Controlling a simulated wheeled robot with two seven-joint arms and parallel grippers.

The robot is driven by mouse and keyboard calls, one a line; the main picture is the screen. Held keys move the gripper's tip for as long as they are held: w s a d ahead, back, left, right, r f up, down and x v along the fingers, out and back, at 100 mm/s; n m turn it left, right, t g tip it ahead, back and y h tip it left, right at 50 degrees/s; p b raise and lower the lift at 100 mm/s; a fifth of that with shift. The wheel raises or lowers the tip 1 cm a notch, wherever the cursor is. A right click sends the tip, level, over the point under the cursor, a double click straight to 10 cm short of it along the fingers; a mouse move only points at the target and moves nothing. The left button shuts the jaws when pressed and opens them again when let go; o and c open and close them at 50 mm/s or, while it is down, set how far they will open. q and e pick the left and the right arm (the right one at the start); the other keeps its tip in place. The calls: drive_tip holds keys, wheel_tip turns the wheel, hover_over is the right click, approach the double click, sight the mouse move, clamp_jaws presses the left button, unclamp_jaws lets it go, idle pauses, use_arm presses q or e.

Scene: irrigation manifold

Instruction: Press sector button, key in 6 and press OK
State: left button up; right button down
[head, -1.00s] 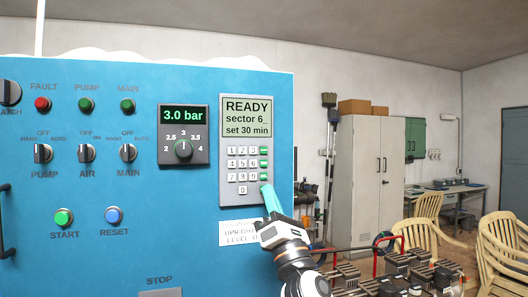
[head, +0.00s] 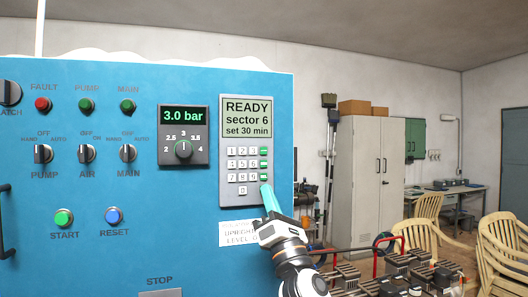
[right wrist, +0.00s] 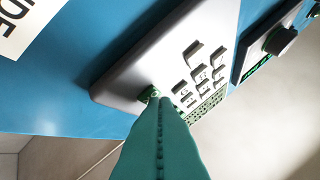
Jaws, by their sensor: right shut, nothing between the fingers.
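The grey keypad unit (head: 228,198) sits on the blue panel. Its display (head: 246,118) reads "READY, sector 6, set 30 min". White number keys (head: 242,164) stand in rows, with green keys (head: 264,151) in a column at their right. My right gripper (head: 266,187) is shut and empty, its teal fingertips at the bottom of the green column. In the right wrist view the fingertips (right wrist: 160,101) are at a green key (right wrist: 148,94) and partly cover it; I cannot tell whether it is pressed in. Key labels there are unreadable. My left gripper is out of view.
A pressure display (head: 183,115) reading 3.0 bar and its knob (head: 184,150) are left of the keypad. A white label (head: 237,238) is below it. Switches and START (head: 64,218) and RESET (head: 114,215) buttons are further left. Space in front of the panel looks clear.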

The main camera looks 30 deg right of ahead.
drive_tip(key=shift+s, duration=0.2)
drive_tip(key=shift+s+a, duration=0.15)
drive_tip(key=shift+s, duration=0.35)
drive_tip(key=shift+s+a+p, duration=0.2)
drive_tip(key=shift+s+p, duration=0.05)
drive_tip(key=shift+s, duration=0.55)
drive_tip(key=shift+s+a+p, duration=0.2)
drive_tip(key=shift+s, duration=0.65)
drive_tip(key=shift+s+a+p, duration=0.2)
drive_tip(key=shift+s+p, duration=0.05)
drive_tip(key=shift+s, duration=0.55)
